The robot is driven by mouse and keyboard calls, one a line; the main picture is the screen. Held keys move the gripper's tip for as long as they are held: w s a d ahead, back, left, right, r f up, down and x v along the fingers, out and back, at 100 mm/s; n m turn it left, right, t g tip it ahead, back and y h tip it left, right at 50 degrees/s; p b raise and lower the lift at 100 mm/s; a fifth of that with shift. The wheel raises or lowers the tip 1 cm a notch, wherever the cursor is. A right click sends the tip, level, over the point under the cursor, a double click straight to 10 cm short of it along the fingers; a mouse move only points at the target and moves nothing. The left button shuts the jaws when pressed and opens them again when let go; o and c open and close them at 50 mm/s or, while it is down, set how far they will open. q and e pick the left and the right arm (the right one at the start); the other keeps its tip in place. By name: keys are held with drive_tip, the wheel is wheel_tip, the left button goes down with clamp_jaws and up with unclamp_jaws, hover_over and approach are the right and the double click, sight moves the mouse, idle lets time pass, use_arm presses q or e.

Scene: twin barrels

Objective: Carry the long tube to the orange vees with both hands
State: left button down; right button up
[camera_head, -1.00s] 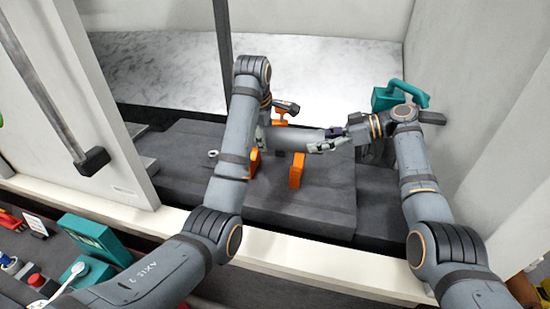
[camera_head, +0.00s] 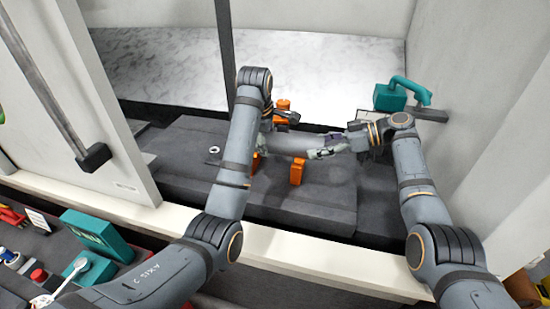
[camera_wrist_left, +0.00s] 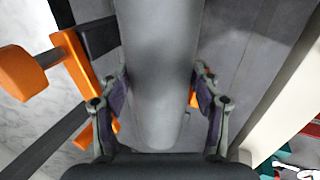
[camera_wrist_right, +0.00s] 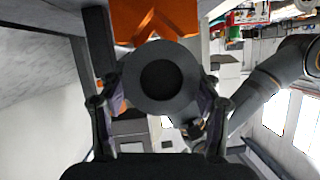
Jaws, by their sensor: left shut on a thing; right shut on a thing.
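The long tube (camera_head: 290,143) is grey and lies roughly level across the dark deck in the head view, with both grippers on it. My left gripper (camera_wrist_left: 160,105) is shut on the tube (camera_wrist_left: 158,60); in the head view its arm partly hides this end. My right gripper (camera_head: 326,151) is shut on the tube's right end. The right wrist view looks at the tube's round end (camera_wrist_right: 186,92) with its dark bore. The orange vees are a right one (camera_head: 297,174) and a left one (camera_head: 255,164), partly hidden by my arm. A notched orange vee (camera_wrist_right: 155,15) shows beyond the tube; contact is unclear.
An orange clamp-like piece (camera_head: 283,105) stands behind the tube. A teal item with a handle (camera_head: 391,97) is at the back right. A pale ledge (camera_head: 300,250) edges the front. A wall panel (camera_head: 125,180) stands at the left. The deck between vees and ledge is clear.

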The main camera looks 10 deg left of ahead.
use_arm(q)
drive_tip(key=shift+d+f, duration=0.15)
drive_tip(key=shift+f, duration=0.25)
use_arm(e)
drive_tip(key=shift+s+a+f, duration=0.2)
drive_tip(key=shift+a+f, duration=0.05)
drive_tip(key=shift+f, duration=0.3)
use_arm(q)
drive_tip(key=c, duration=0.6)
unclamp_jaws()
drive_tip(key=shift+f, duration=0.1)
use_arm(e)
drive_tip(key=o, duration=1.6)
drive_tip(key=shift+f, duration=0.15)
use_arm(q)
drive_tip(key=o, duration=0.3)
drive_tip(key=shift+s, duration=0.1)
use_arm(e)
drive_tip(key=shift+o, duration=1.1)
drive_tip(key=shift+d, duration=0.1)
use_arm(q)
drive_tip(key=shift+s, duration=0.2)
use_arm(e)
drive_tip(key=shift+s+d+r, duration=0.1)
drive_tip(key=shift+s+r, duration=0.05)
drive_tip(key=shift+r, duration=0.05)
use_arm(q)
drive_tip(key=shift+w, duration=0.15)
use_arm(e)
drive_tip(key=shift+f, duration=0.1)
